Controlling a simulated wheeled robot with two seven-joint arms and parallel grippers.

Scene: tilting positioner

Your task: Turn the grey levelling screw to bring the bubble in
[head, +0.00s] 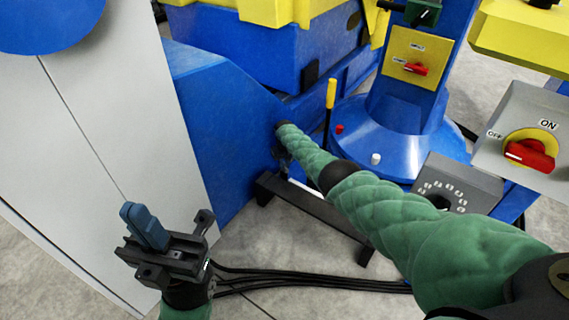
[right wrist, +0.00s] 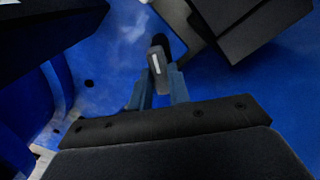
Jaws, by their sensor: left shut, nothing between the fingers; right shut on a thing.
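The grey levelling screw (right wrist: 156,61), with a white mark on its face, shows between the blue fingers of my right gripper (right wrist: 158,76) in the right wrist view. The gripper is shut on it, close to a blue surface. In the head view my right arm reaches to the side of the blue machine, and its forearm hides most of the gripper and the screw. My left gripper (head: 146,226) is shut and empty at the lower left, its blue fingers pointing up. I cannot make out a bubble in either view.
The blue machine body (head: 225,130) stands beside a pale cabinet (head: 100,130). A black floor bar (head: 315,215) lies below my right arm. Black cables (head: 300,282) run over the floor. A blue pedestal (head: 400,140) and an ON/OFF switch box (head: 525,140) stand right.

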